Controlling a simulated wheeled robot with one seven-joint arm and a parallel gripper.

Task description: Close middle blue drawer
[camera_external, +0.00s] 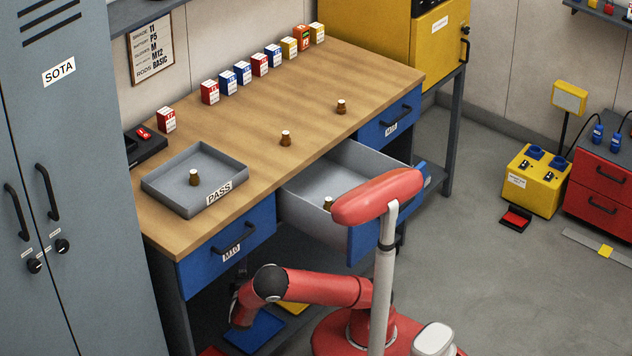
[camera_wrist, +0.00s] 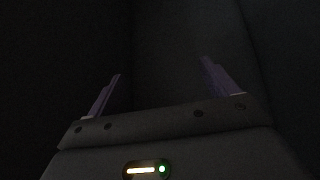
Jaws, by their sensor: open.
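The middle blue drawer (camera_external: 362,245) of the workbench is pulled well out, its grey inside showing. A small brown bottle with a pale top (camera_external: 328,203) is in it. My red arm and white column cover part of the drawer's front. In the external view my arm bends down to the left, low in front of the bench; its gripper end is hard to make out there. In the wrist view my gripper (camera_wrist: 160,67) has its two fingers wide apart with nothing between them, facing dark surfaces. The drawer cannot be recognised in that view.
The left blue drawer (camera_external: 228,249) and right blue drawer (camera_external: 390,122) are shut. The wooden benchtop (camera_external: 240,130) holds a grey PASS tray (camera_external: 160,194), small bottles and a row of small boxes. A grey locker (camera_external: 75,130) stands left.

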